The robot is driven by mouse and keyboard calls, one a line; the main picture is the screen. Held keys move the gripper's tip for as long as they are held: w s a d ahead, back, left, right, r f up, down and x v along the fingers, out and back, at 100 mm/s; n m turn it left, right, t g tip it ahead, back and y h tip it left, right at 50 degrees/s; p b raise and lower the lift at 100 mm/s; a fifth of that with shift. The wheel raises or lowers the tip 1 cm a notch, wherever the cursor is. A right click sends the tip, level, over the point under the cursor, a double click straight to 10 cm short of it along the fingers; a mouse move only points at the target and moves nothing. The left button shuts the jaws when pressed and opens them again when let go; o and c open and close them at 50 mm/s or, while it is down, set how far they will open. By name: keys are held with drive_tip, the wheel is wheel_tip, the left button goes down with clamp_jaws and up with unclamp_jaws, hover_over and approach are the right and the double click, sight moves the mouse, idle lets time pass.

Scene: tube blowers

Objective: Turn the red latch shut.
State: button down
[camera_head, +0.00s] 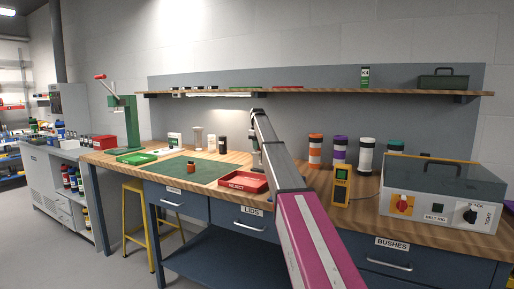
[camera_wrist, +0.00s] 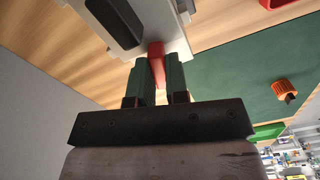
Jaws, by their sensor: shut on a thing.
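The red latch (camera_wrist: 156,58) shows in the wrist view as a narrow red tab at the edge of a light grey metal housing with a dark opening (camera_wrist: 116,22). My gripper (camera_wrist: 159,68) has its two dark green fingers on either side of the tab and is shut on it. The fingertips reach up to the housing. How far the latch is turned cannot be told. In the head view my arm reaches across the bench, and its grey end hides the latch and most of the housing.
A green mat (camera_head: 178,172) lies on the bench with a small orange-topped part (camera_head: 191,167) on it. A red reject tray (camera_head: 243,181) stands close by. Several capped tubes (camera_head: 316,150) and a grey machine (camera_head: 440,195) stand to the right. A shelf (camera_head: 320,93) runs above.

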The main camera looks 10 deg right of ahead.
drive_tip(key=shift+w+d+n, duration=0.1)
drive_tip(key=shift+n, duration=1.5)
drive_tip(key=c, duration=1.1)
unclamp_jaws()
drive_tip(key=shift+r, duration=0.1)
wheel_tip(320, 180, up, 11)
drive_tip(key=shift+f, duration=0.15)
